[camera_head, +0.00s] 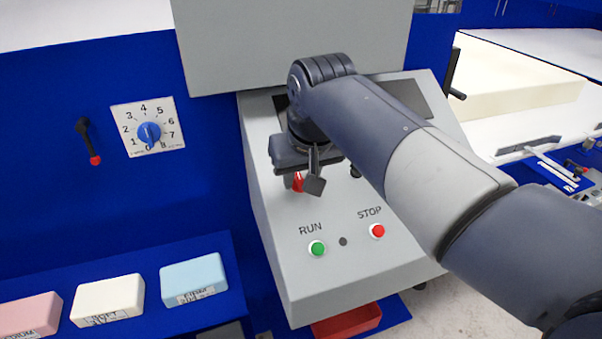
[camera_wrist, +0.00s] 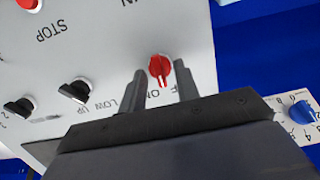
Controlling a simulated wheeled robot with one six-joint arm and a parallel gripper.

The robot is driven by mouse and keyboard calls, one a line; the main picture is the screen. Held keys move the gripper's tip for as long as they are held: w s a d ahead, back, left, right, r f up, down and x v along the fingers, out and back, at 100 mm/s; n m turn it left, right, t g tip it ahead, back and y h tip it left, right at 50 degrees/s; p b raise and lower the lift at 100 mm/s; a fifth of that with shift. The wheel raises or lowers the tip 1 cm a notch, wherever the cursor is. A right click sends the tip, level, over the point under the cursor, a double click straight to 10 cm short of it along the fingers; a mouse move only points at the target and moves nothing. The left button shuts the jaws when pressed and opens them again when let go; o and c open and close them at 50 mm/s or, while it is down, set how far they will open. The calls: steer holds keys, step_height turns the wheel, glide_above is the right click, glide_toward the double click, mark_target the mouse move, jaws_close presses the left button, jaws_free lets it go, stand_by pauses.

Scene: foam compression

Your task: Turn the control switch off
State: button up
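The control switch is a red rotary knob (camera_wrist: 160,69) on the sloped grey control panel (camera_wrist: 110,30), with partly covered ON and OFF lettering close by. In the wrist view my gripper (camera_wrist: 159,78) is open, with one dark finger on each side of the knob. A gap shows between each finger and the knob, and the knob's ridge runs roughly along the fingers. In the head view the red knob (camera_head: 298,183) is partly hidden behind my gripper (camera_head: 303,181). I cannot tell how deep the fingers reach around it.
Black knobs (camera_wrist: 78,91) sit beside the red one. Green RUN (camera_head: 317,248) and red STOP (camera_head: 377,231) buttons are lower on the panel. A blue numbered dial (camera_head: 149,132) is on the left wall. Foam blocks (camera_head: 108,300) lie on a blue shelf at lower left.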

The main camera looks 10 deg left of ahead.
steer(key=c, duration=0.6)
steer(key=shift+c, duration=0.2)
steer(key=n+p, duration=0.1)
steer(key=n, duration=0.2)
steer(key=shift+a+r+p, duration=0.1)
steer(key=shift+r+p, duration=0.05)
steer(key=shift+p, duration=0.15)
steer(key=n+p, duration=0.1)
steer(key=n, duration=0.3)
steer(key=shift+s+t+h, duration=0.1)
steer(key=shift+t+h, duration=0.3)
steer(key=shift+n, duration=0.4)
steer(key=o, duration=0.7)
steer(key=shift+c, duration=0.2)
